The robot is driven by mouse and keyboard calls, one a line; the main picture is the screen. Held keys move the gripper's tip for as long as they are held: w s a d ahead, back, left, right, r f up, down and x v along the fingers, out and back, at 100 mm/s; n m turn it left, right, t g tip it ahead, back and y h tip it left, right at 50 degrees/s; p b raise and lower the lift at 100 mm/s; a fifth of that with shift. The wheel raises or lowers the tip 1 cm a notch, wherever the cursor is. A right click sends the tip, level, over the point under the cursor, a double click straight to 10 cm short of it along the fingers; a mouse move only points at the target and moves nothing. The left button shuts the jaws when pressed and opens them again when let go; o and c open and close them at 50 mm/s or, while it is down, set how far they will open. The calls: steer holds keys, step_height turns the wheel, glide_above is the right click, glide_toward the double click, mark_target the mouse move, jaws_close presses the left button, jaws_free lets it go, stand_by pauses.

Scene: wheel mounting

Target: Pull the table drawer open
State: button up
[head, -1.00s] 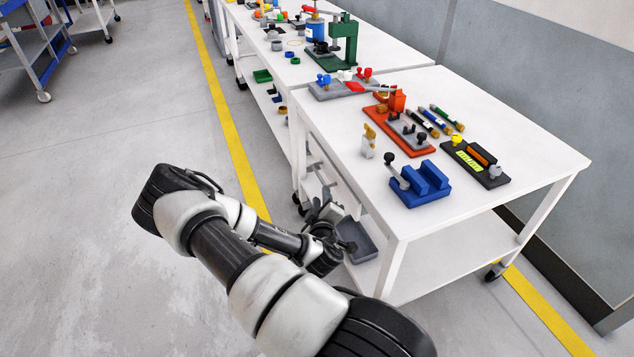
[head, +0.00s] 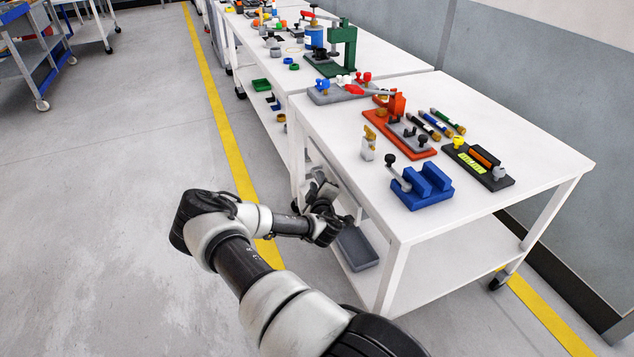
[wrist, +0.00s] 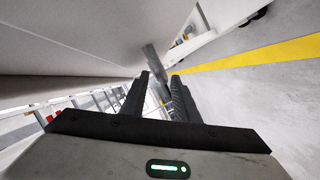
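The white table (head: 450,222) stands right of my arm in the head view. My gripper (head: 322,190) is beside its left side, below the top, and partly covers that side. In the wrist view my gripper (wrist: 160,76) has its two dark fingers apart. A grey bar (wrist: 152,58), which looks like the drawer handle, shows between and beyond the fingertips, beside a pale panel (wrist: 70,50). I cannot tell whether a finger touches the bar. The drawer front is not clear in the head view, and I cannot tell how far it is out.
A grey bin (head: 357,248) sits on the table's lower shelf, close below my gripper. A blue fixture (head: 422,190), an orange-red fixture (head: 398,135) and several small parts are on the tabletop. A second white table (head: 385,62) adjoins behind.

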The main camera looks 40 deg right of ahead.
steer(key=shift+x, duration=1.45)
steer(key=shift+c, duration=0.4)
jaws_close()
